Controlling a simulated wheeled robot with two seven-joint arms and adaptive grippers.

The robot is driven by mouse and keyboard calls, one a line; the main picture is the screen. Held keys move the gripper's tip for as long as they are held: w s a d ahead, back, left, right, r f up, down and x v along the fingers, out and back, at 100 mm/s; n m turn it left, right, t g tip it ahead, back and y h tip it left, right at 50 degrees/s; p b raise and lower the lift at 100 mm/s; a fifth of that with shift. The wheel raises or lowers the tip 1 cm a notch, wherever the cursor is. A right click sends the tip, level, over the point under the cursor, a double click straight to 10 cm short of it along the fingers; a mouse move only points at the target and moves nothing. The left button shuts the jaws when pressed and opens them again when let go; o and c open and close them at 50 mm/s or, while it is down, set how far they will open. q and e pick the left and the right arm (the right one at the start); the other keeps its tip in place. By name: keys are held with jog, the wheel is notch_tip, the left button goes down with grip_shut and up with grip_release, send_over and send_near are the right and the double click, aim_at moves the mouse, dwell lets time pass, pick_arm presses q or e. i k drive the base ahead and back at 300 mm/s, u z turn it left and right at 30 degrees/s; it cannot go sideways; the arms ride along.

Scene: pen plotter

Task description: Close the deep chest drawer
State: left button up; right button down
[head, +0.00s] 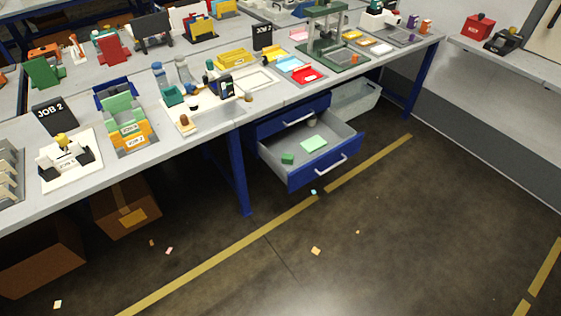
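The deep chest drawer (324,164) is the lower, blue-fronted drawer under the workbench, with a pale handle (330,161) across its front. It is pulled well out, and its open grey inside shows. A green block (288,159) and a light green sheet (313,144) lie in it. Above it, the shallower blue drawer (299,117) has its own pale handle and sits further back under the bench top. Neither of my grippers shows in the head view.
The workbench (270,100) carries trays, holders and a JOB 2 sign. A blue leg (238,175) stands left of the drawers, and a clear bin (355,102) sits to their right. Cardboard boxes (127,208) are under the left bench. The floor before the drawer is open, with small scraps.

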aim_at(342, 141)
jog(key=u, duration=0.4)
jog(key=i, duration=0.9)
jog(key=z, duration=0.1)
